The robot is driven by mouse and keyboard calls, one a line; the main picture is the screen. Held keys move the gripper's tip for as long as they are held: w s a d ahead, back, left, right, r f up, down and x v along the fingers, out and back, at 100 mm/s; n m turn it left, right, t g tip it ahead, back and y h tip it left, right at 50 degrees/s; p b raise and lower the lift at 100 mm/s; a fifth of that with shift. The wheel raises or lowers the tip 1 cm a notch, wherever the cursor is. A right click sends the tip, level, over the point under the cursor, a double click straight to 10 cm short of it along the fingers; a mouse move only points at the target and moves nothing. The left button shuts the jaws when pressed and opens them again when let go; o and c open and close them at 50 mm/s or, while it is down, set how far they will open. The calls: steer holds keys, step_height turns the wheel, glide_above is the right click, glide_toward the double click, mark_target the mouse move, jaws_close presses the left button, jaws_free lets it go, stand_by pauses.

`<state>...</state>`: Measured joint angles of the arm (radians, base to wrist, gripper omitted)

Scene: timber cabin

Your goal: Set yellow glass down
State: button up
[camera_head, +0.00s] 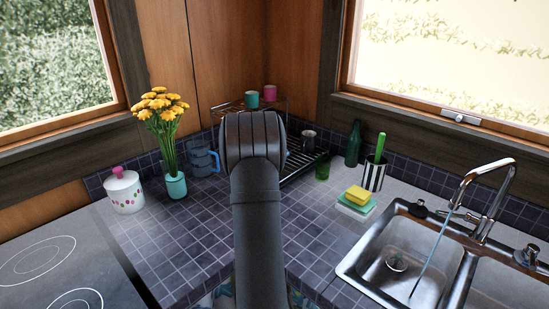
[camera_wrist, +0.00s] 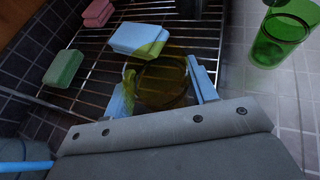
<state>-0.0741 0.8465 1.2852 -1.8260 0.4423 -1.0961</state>
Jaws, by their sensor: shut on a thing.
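The yellow glass (camera_wrist: 162,84) is a see-through amber tumbler, seen from above in the wrist view. My gripper (camera_wrist: 160,76) is shut on it, with one pale blue finger on each side. The glass is over the wire bars of the dish rack (camera_wrist: 75,62); I cannot tell whether its base touches them. In the head view my arm hides the gripper, the glass and much of the rack (camera_head: 300,163).
A green glass (camera_head: 322,170) stands right of the rack, also in the wrist view (camera_wrist: 278,42). A dark metal cup (camera_head: 308,138) is at the rack's back. A blue mug (camera_head: 201,160) stands left. Pale blue, green and pink blocks (camera_wrist: 135,38) show around the rack.

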steer(key=shift+f, duration=0.15)
steer(key=o, duration=1.1)
steer(key=shift+c, duration=0.2)
steer(key=shift+r, duration=0.25)
steer(key=v, duration=1.2)
steer(key=shift+w+f, duration=0.1)
steer(key=shift+f, duration=0.05)
